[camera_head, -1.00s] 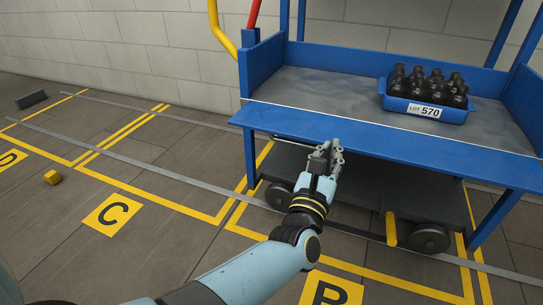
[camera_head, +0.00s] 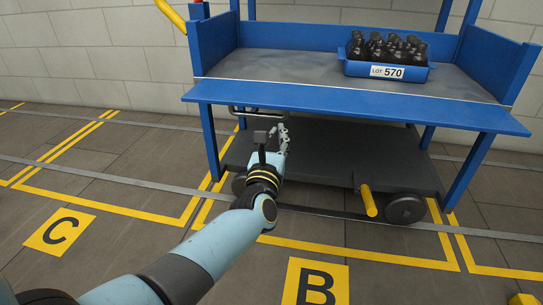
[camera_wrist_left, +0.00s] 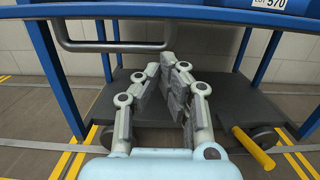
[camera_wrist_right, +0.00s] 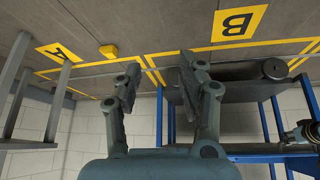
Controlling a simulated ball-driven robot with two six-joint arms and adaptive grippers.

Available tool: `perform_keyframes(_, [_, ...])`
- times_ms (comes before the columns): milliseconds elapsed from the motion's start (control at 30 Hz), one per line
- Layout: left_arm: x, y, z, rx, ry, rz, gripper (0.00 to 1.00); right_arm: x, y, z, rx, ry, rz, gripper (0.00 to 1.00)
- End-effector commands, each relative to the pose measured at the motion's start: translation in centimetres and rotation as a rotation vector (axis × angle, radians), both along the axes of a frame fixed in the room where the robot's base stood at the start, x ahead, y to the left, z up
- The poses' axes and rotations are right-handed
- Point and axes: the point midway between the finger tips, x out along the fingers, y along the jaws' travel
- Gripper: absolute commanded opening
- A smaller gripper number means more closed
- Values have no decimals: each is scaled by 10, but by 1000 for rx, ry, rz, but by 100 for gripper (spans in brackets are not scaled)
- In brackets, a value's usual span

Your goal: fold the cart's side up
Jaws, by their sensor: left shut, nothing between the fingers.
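The blue cart's side (camera_head: 350,104) is folded down and juts out along the front of the cart's grey deck (camera_head: 290,72). A grey bar handle (camera_wrist_left: 110,46) hangs under the side's edge in the left wrist view. My left gripper (camera_head: 277,138) is shut and empty, just below the side and near the handle. In the left wrist view its fingertips (camera_wrist_left: 170,75) sit below and to the right of the bar, with nothing between them. My right gripper (camera_wrist_right: 160,72) is open and empty in the right wrist view, apart from the cart.
A blue crate (camera_head: 350,69) labelled LOT 570 with several dark bottles (camera_head: 385,48) stands on the deck. Below are a dark lower shelf (camera_head: 325,150), a yellow pedal (camera_head: 368,200) and a wheel (camera_head: 404,209). Grey posts (camera_wrist_right: 12,95) stand left in the right wrist view.

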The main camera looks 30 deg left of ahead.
Motion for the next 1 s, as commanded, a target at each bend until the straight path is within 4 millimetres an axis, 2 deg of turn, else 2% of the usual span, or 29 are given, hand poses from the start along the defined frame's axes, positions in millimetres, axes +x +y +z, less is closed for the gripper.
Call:
perform_keyframes(100, [5, 1, 23, 0, -5, 0, 0, -1, 0, 13, -1, 43, 0, 40])
perform_keyframes(300, [6, 2, 38, 1, -2, 0, 0, -8, 0, 23, -3, 116, 0, 40])
perform_keyframes(1000, [7, 2, 43, 1, -4, 1, 0, -12, 0, 26, -3, 142, 1, 40])
